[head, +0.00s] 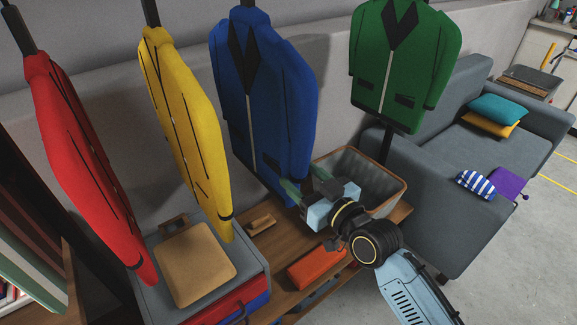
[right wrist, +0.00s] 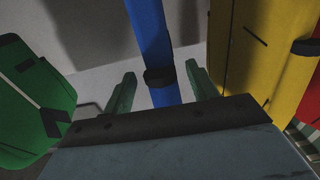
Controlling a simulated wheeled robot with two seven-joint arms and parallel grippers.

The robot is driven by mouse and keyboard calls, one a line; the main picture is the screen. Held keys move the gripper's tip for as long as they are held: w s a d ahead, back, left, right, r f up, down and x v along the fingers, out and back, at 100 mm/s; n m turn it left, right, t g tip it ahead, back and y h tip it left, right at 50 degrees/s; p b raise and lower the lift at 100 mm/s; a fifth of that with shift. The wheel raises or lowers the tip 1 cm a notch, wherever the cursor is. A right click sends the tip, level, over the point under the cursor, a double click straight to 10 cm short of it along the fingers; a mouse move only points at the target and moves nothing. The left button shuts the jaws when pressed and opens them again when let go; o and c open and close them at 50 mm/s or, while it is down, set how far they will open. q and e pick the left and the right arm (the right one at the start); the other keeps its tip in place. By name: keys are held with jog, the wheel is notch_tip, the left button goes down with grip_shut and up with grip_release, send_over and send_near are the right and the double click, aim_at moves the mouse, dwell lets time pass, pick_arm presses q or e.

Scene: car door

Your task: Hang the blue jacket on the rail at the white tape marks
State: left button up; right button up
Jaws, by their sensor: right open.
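The blue jacket (head: 262,95) hangs upright in the head view, between the yellow and green jackets. My right gripper (head: 305,188) is at the jacket's lower right edge, with its fingers apart. In the right wrist view, a narrow blue part of the jacket (right wrist: 150,35) with a dark band shows in the gap between the two green fingers of my right gripper (right wrist: 162,85). I cannot tell whether the fingers touch it. The rail and the white tape marks are not visible. My left gripper is not in view.
A red jacket (head: 85,150), a yellow jacket (head: 185,120) and a green jacket (head: 405,60) hang alongside. A grey sofa (head: 445,215) stands right.

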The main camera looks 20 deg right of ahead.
aim_at(286, 164)
jog(key=x, duration=0.6)
jog(key=shift+w, duration=0.2)
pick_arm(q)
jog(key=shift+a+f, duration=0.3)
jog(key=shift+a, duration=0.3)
